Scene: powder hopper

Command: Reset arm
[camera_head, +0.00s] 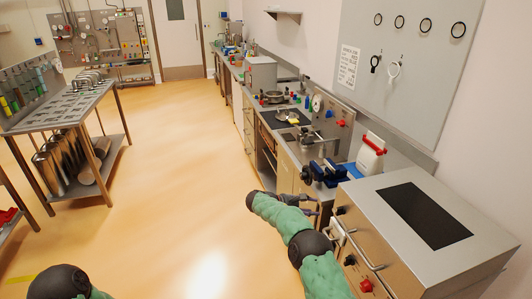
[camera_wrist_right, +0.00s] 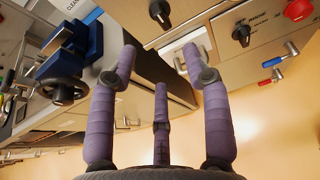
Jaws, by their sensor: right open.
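My right arm, in green sleeves, reaches in from the bottom of the head view. Its gripper (camera_head: 316,208) is beside the front of the steel cabinet (camera_head: 440,215) at the right, partly hidden by the cabinet and its handle. In the right wrist view, the purple fingers of this gripper (camera_wrist_right: 158,68) are spread apart with nothing between them. The gripper is open and empty. Only a dark and green part of my left arm shows at the bottom left of the head view; its gripper is out of the picture.
A blue vise (camera_head: 322,171) with a black handwheel stands on the workbench just beyond my right gripper. A white container with a red handle (camera_head: 370,154) is behind it. A slatted metal table (camera_head: 62,108) stands at the left. The floor (camera_head: 185,180) between is clear.

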